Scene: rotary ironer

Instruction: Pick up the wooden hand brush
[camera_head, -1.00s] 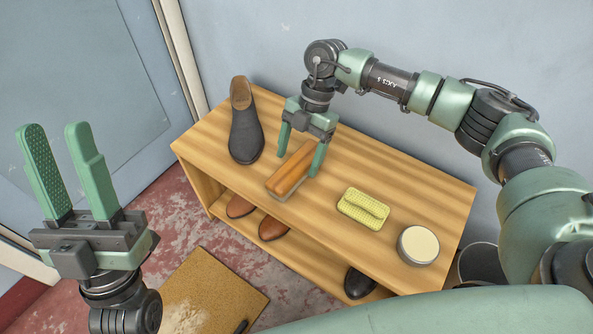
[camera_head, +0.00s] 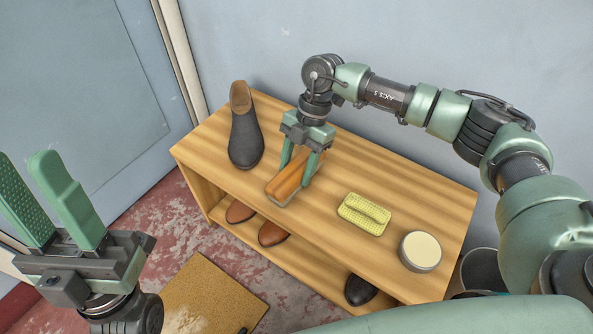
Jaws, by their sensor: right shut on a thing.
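The wooden hand brush (camera_head: 285,186) is an orange-brown block with pale bristles below, on top of the wooden shoe bench (camera_head: 330,155). My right gripper (camera_head: 293,178) comes from above with one finger on each side of the brush and is shut on it. The fingers hide part of its far half. The brush sits at the bench top; I cannot tell whether its bristles are still touching the wood. My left gripper (camera_head: 50,200) is open and empty at the lower left, away from the bench.
A yellow sponge-like block (camera_head: 364,214) and a round tin (camera_head: 420,250) lie to the right. Shoes (camera_head: 272,233) sit on the lower shelf. A brown mat (camera_head: 212,295) lies on the floor, and a dark bin (camera_head: 483,268) stands at right.

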